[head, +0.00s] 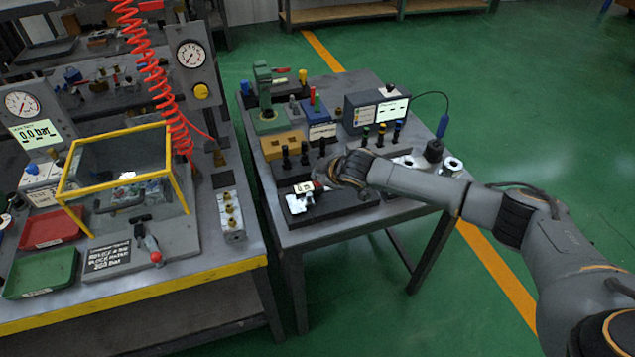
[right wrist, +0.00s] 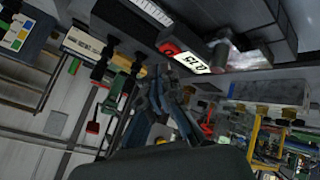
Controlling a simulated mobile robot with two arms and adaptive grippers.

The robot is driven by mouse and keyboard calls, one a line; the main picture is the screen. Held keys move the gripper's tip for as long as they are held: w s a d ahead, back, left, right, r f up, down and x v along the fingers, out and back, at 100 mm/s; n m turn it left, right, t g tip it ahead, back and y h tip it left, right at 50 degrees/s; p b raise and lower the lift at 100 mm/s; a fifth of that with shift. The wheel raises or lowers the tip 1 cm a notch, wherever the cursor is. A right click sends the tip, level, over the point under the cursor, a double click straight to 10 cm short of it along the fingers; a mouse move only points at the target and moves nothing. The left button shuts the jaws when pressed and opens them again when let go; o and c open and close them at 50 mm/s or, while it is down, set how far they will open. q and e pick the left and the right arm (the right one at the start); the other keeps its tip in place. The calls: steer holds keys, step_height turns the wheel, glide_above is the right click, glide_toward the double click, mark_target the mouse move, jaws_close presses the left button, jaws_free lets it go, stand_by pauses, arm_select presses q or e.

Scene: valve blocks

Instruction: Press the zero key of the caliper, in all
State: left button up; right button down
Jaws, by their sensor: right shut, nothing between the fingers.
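The caliper (head: 303,188) lies on a dark block (head: 345,203) near the front edge of the small table, its pale display facing up. In the right wrist view, the caliper's display (right wrist: 190,61) shows small digits upside down, with a red part (right wrist: 168,47) at its end. My right gripper (head: 326,180) is at the right end of the caliper, shut and empty; it partly hides that end. Its fingers (right wrist: 160,84) show close to the red part in the right wrist view; I cannot tell whether they touch it. My left gripper is not in view.
A gauge box (head: 377,108) with a lit screen and a green press (head: 266,105) stand farther back. A bench with a yellow-framed guard (head: 172,165) is at left.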

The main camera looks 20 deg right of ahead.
stand_by(0.4)
steer(key=shift+f, duration=0.45)
steer(key=shift+f, duration=0.4)
stand_by(0.5)
stand_by(0.3)
steer(key=shift+r+p, duration=0.8)
steer(key=shift+r, duration=0.1)
step_height(320, 180, up, 5)
steer(key=p, duration=0.5)
